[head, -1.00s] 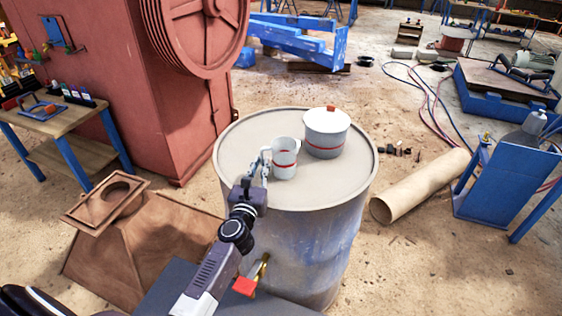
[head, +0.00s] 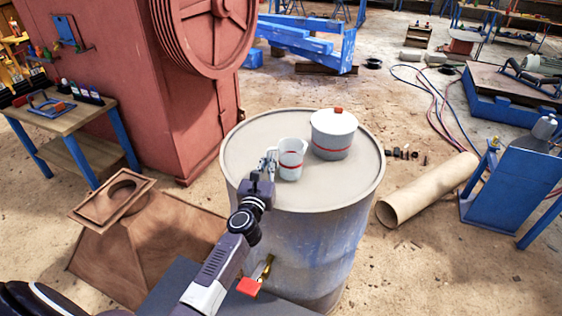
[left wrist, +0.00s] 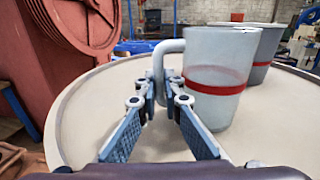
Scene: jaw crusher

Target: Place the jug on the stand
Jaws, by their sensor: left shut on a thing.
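The jug (head: 290,160) is a pale grey-white vessel with a red band and a side handle. It stands upright on the round top of a drum (head: 245,150). My left gripper (head: 271,160) is shut on the jug's handle, at the jug's left side. In the left wrist view the fingertips (left wrist: 160,98) close around the lower handle, and the jug (left wrist: 216,75) stands just right of them. My right gripper is not in view. I cannot tell which thing is the stand.
A lidded pot (head: 333,137) with a red knob stands close behind the jug to the right. The drum's front top is clear. A red machine (head: 190,110) rises at left. A cardboard-coloured tube (head: 428,190) and blue stand-like frame (head: 510,185) are at right.

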